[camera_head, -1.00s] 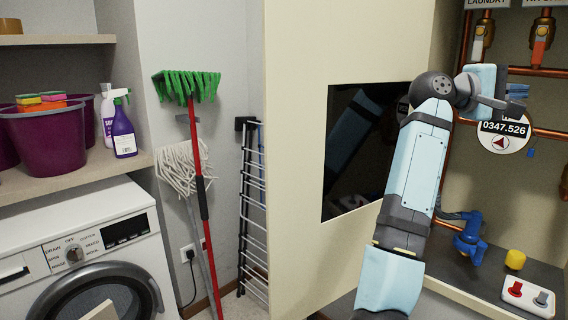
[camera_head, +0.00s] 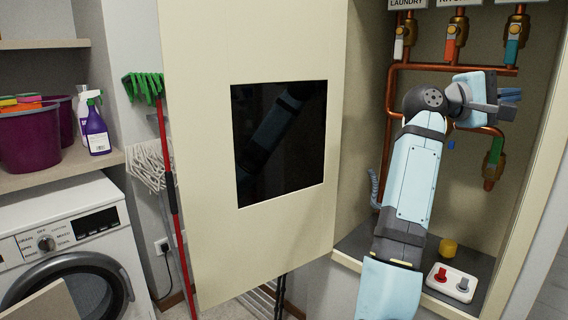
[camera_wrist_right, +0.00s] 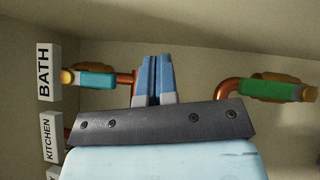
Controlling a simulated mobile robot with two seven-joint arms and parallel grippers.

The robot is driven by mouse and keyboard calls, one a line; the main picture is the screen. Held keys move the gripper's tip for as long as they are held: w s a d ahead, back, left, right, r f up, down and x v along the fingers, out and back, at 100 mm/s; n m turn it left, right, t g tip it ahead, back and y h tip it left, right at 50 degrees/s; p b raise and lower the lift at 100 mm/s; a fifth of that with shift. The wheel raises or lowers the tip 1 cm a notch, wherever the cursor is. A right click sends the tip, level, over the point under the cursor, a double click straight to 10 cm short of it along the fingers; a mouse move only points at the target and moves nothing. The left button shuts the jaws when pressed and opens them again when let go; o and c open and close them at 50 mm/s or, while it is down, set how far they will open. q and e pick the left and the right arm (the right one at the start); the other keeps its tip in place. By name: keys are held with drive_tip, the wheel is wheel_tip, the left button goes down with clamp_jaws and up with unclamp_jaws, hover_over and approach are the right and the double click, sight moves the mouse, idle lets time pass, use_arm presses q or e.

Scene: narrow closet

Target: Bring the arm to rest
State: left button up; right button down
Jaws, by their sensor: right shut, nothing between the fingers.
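My right arm (camera_head: 412,180) reaches up in front of the open pipe cabinet (camera_head: 350,190). Its gripper (camera_head: 512,95) is at the upper right, in front of the copper pipes and pointing right. In the right wrist view the two blue fingers (camera_wrist_right: 153,78) are together with nothing between them. They appear between a teal-handled valve (camera_wrist_right: 97,81) by the BATH label (camera_wrist_right: 44,72) and a green-handled valve (camera_wrist_right: 266,90). Whether the fingers touch a pipe I cannot tell. My left gripper is out of view.
The cabinet door (camera_head: 210,240), with a dark window (camera_head: 280,140), stands open left of my arm. A yellow cap (camera_head: 448,247) and a white box with levers (camera_head: 453,283) are on the cabinet floor. A mop, broom and washing machine (camera_head: 70,240) stand left. My arm hides part of the cabinet.

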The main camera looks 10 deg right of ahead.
drive_tip(key=w+a+f+m+t+y+p, duration=0.2)
drive_tip(key=a+f+m+t+y+p, duration=1.5)
drive_tip(key=t, duration=0.9)
use_arm(q)
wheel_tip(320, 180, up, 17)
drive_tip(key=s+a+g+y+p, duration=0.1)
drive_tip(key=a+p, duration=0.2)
drive_tip(key=p, duration=0.7)
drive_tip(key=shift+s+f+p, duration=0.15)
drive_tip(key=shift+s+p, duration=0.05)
drive_tip(key=shift+p, duration=0.15)
use_arm(e)
drive_tip(key=s+a+f+n+g+y, duration=0.2)
drive_tip(key=s+f+n, duration=0.4)
drive_tip(key=s, duration=0.3)
drive_tip(key=s+a+f+n+g+y, duration=0.2)
drive_tip(key=s+a+f+n+g, duration=0.3)
drive_tip(key=s+f, duration=0.4)
drive_tip(key=s+a+f+n+g+y, duration=0.1)
drive_tip(key=s+a+f+n+g, duration=0.2)
drive_tip(key=s+f+n+g, duration=0.3)
drive_tip(key=s+f+n, duration=0.2)
drive_tip(key=s, duration=0.2)
drive_tip(key=shift+a+y, duration=0.35)
drive_tip(key=shift+y, duration=0.05)
drive_tip(key=shift+a, duration=0.1)
